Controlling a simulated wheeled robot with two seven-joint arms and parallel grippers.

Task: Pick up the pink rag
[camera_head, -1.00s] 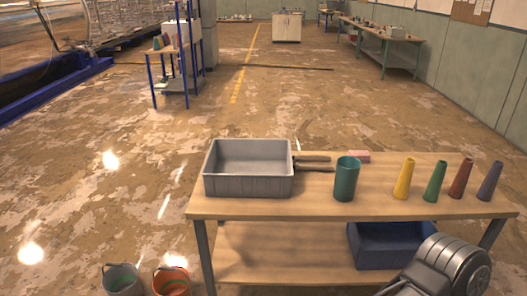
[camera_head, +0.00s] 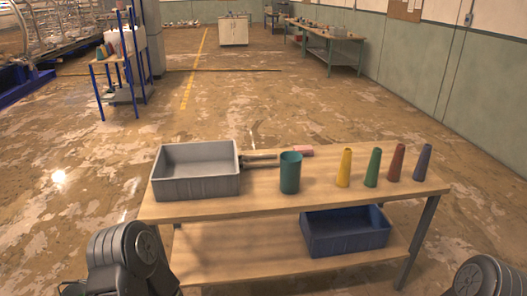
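The pink rag (camera_head: 302,150) is a small pink block-like bundle near the back edge of the wooden table (camera_head: 215,208). It lies behind and a little right of the dark teal cup (camera_head: 290,173), apart from it. Parts of my arms show at the bottom left and bottom right of the view, in front of the table. Neither gripper's fingers can be seen, and no part of my arms is near the rag.
A grey bin (camera_head: 196,185) stands on the table's left, with dark-handled tools (camera_head: 259,158) beside it. Yellow (camera_head: 344,168), green (camera_head: 373,168), red (camera_head: 396,163) and dark blue (camera_head: 422,163) cones stand at right. A blue crate (camera_head: 346,246) is on the lower shelf.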

